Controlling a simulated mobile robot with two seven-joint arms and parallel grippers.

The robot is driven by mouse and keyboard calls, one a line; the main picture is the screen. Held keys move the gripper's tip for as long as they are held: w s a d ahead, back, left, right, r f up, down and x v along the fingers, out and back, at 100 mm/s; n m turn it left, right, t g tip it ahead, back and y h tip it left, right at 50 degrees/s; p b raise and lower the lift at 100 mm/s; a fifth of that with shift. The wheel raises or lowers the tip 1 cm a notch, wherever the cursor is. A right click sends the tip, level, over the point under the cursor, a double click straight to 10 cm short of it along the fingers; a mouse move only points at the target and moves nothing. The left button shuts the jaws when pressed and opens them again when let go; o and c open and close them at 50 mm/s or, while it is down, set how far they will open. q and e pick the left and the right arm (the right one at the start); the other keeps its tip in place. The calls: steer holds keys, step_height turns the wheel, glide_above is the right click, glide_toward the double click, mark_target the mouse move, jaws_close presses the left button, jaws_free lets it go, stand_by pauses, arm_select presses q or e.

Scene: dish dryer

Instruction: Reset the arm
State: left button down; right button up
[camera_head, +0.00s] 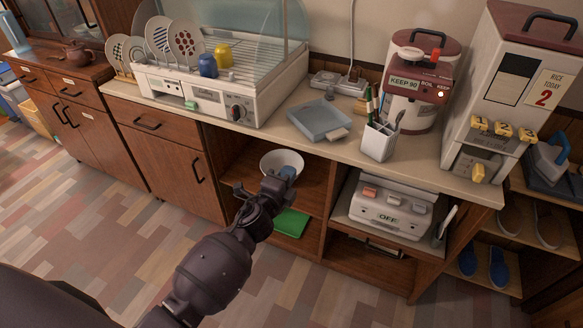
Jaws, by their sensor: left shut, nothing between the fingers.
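My left arm reaches in from the lower left. Its dark gripper (262,188) is shut and empty, in front of the open shelf under the counter. A white bowl (272,159) with a blue item (287,172) by it is on that shelf, partly hidden behind the gripper. The dish dryer (205,92) stands on the counter at the back left, its clear cover raised. It holds several plates (186,40), a blue cup (208,65) and a yellow cup (223,55). My right gripper is not in view.
A white appliance (391,208) sits on a pulled-out shelf, lower right. Floor (130,240) at left is clear.

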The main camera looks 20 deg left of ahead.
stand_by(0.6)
arm_select(q)
steer(key=s+a+f+n+g, duration=0.1)
steer(key=s+f+n+g, duration=0.1)
steer(key=s+n, duration=0.4)
steer(key=s+a+f+n+g+p, duration=0.1)
steer(key=s+f+n, duration=0.3)
steer(key=s, duration=1.1)
steer(key=s+a+f+n+g+y+p, duration=0.1)
steer(key=s+a+f+n+g, duration=0.2)
steer(key=s+n, duration=0.4)
steer(key=s+g, duration=0.1)
steer(key=s, duration=0.2)
steer(key=shift+s+f+n, duration=0.2)
steer(key=shift+s+n, duration=0.1)
steer(key=shift+s, duration=0.05)
